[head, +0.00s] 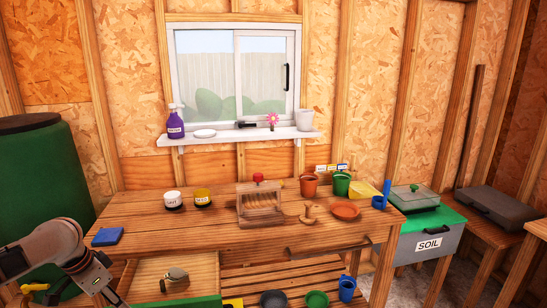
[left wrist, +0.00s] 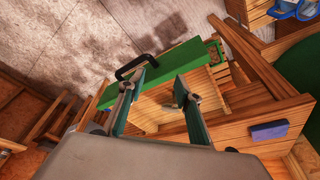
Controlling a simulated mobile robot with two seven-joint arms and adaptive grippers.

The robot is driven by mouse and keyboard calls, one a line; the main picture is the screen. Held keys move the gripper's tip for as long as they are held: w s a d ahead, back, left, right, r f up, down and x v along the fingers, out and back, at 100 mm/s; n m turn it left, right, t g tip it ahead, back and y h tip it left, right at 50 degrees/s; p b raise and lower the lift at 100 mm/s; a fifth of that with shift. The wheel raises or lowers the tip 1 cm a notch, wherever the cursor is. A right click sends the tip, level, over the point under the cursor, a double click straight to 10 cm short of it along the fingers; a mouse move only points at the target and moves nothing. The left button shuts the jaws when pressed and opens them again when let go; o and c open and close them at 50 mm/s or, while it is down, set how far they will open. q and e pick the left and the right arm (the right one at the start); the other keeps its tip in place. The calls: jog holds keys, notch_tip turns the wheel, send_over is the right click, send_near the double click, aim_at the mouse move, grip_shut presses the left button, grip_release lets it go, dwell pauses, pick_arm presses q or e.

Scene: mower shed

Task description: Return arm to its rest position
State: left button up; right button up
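My left arm (head: 62,250) comes in at the lower left of the head view, beside the workbench (head: 150,237). Its fingertips are hard to make out there. In the left wrist view my left gripper (left wrist: 161,84) is open, its two fingers apart with nothing between them. Beyond the fingers is an open drawer with a green front (left wrist: 180,67) and a black handle (left wrist: 132,66). One finger overlaps the handle's end in the picture; I cannot tell whether they touch. The drawer (head: 150,290) also shows open in the head view, with a small metallic object (head: 174,279) inside. My right gripper is not in view.
A blue sponge-like block (head: 107,236) lies at the bench's left end. Two jars (head: 174,200), a wooden rack (head: 260,212) and pots (head: 309,186) stand on the bench. A green barrel (head: 40,170) stands at the left. A soil bin (head: 430,243) is at the right.

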pick_arm(q)
jog(key=s+d+f+m+t, duration=0.1)
jog(key=s+d+f+m, duration=0.15)
jog(key=d, duration=0.45)
jog(key=s+d+f+m+t, duration=0.1)
jog(key=s+d+f, duration=0.25)
jog(key=d, duration=0.35)
jog(key=s+d+f+m+t, duration=0.1)
jog(key=s+d+f, duration=0.1)
jog(key=d+f, duration=0.3)
jog(key=s+a+r+n+t+y, duration=0.1)
jog(key=s+a+r+n+y, duration=0.15)
jog(key=s+a, duration=0.45)
jog(key=s+a+r+n+y, duration=0.1)
jog(key=s+a+r+y, duration=0.1)
jog(key=s+a+y, duration=0.45)
jog(key=d+f+n+t+h, duration=0.3)
jog(key=d+f+h, duration=0.7)
jog(key=d+f, duration=0.4)
jog(key=d+t, duration=0.1)
jog(key=d, duration=0.2)
jog(key=shift+w, duration=0.25)
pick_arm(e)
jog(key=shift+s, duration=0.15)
pick_arm(q)
jog(key=shift+d+r, duration=0.1)
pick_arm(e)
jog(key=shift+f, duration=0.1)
